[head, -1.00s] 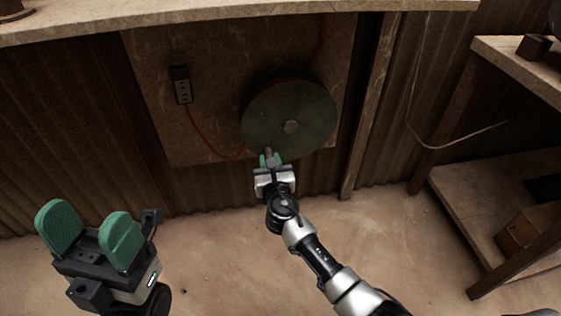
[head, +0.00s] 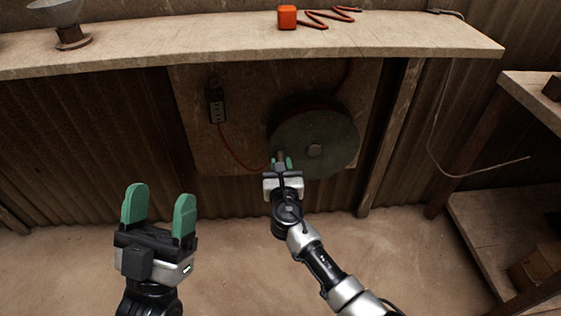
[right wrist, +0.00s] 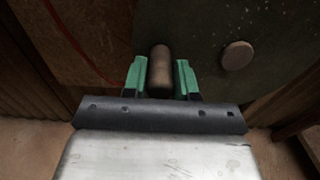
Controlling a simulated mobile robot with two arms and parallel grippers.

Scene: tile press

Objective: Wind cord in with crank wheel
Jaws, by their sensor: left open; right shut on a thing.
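The crank wheel (head: 330,135) is a dark green-grey disc on a wooden board under the bench, with a round hub at its middle. Its brown handle peg (right wrist: 160,68) is between the green fingers of my right gripper (head: 281,164), at the wheel's lower left edge. My right gripper is shut on this handle. The red cord (head: 240,160) runs from a socket down to the wheel. My left gripper (head: 159,207) is open and empty, well left of the wheel.
The bench top (head: 230,45) overhangs the wheel. A socket strip (head: 217,107) is on the board (head: 195,145). A post (head: 392,135) stands right of the wheel, and a shelf unit (head: 490,225) is further right. The floor in front is clear.

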